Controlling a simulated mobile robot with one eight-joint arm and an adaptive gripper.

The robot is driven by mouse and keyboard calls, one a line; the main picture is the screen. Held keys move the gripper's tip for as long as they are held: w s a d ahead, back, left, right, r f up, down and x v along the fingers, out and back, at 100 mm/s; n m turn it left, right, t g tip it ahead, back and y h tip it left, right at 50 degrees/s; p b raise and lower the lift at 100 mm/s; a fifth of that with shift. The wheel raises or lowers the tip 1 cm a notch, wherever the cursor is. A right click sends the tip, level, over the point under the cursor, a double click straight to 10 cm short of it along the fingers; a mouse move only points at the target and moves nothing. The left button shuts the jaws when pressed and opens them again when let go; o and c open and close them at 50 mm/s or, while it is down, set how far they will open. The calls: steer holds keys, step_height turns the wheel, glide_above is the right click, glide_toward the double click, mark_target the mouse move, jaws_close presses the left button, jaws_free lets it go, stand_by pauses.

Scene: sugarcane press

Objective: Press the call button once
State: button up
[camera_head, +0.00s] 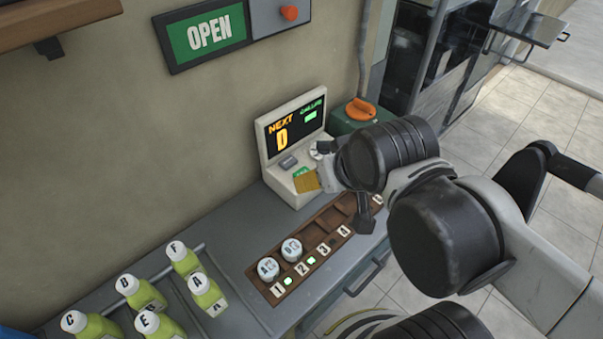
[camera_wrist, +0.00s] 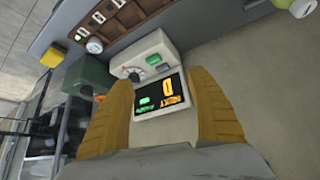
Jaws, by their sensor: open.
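The cream call console (camera_head: 292,202) stands on the counter against the wall; its dark screen (camera_head: 292,129) reads NEXT with a D and shows a small green bar. A small green patch, seemingly the call button (camera_head: 301,171), is on its sloped front, partly beside my gripper; in the wrist view a green patch (camera_wrist: 153,59) shows beyond the fingertips, near a round dial (camera_wrist: 134,73). My gripper (camera_head: 312,180) is at the console front, with yellow fingers. Contact with the button cannot be told.
A wooden rack (camera_head: 328,216) with numbered slots and two white-lidded items lies in front of the console. Several green lettered bottles (camera_head: 145,293) stand at left. A green box with an orange top (camera_head: 361,109) is right of the console. An OPEN sign (camera_head: 209,34) hangs above.

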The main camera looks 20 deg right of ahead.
jaws_close()
stand_by(1.2)
